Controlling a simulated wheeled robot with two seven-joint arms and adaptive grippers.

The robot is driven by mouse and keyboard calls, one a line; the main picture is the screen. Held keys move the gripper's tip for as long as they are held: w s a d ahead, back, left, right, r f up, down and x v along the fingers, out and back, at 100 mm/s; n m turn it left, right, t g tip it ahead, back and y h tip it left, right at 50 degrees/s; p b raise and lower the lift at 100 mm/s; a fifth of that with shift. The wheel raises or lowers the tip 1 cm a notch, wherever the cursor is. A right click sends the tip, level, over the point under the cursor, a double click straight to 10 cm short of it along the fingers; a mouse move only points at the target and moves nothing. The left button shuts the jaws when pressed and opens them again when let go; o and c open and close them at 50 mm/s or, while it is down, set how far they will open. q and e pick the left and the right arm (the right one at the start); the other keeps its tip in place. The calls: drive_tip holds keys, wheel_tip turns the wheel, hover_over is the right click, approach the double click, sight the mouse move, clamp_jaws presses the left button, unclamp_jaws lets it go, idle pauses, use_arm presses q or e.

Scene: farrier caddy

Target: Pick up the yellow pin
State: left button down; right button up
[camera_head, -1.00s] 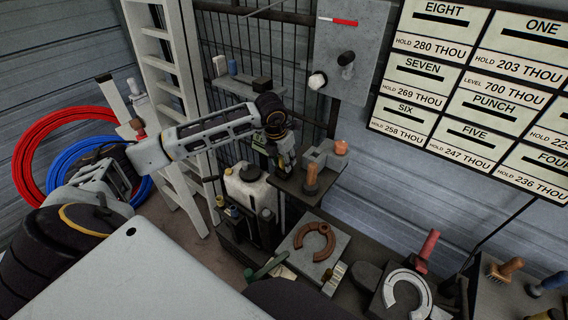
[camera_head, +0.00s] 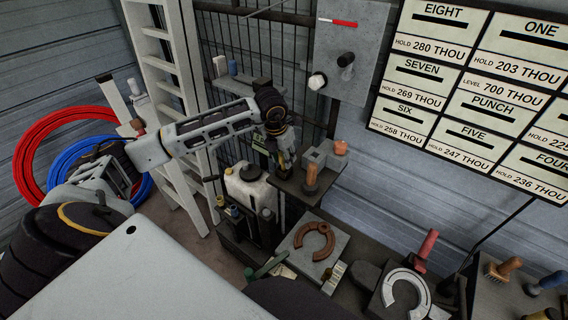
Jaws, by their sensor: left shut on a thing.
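My left arm reaches in from the left, and my left gripper (camera_head: 284,165) points down at the left end of the small dark shelf (camera_head: 302,190). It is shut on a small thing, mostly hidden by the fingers. A small yellowish patch shows at the fingertips, which fits the yellow pin, but its shape is not clear. I cannot tell whether it touches the shelf. My right gripper is not in view.
A grey block (camera_head: 320,157) and an orange-brown handled peg (camera_head: 311,175) stand just right of the gripper. A white jug (camera_head: 248,188) stands below left. A brown horseshoe (camera_head: 314,241) lies on a grey plate (camera_head: 336,238). A signboard (camera_head: 480,90) hangs at right.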

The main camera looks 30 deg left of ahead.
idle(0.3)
use_arm(q)
drive_tip(key=shift+r, duration=0.1)
drive_tip(key=shift+r, duration=0.25)
drive_tip(key=shift+w+p+v, duration=0.25)
drive_tip(key=shift+p+v, duration=0.35)
drive_tip(key=shift+v, duration=0.45)
drive_tip(key=shift+w+p+v, duration=0.25)
drive_tip(key=shift+p+v, duration=0.3)
drive_tip(key=shift+v, duration=0.5)
drive_tip(key=shift+r, duration=0.1)
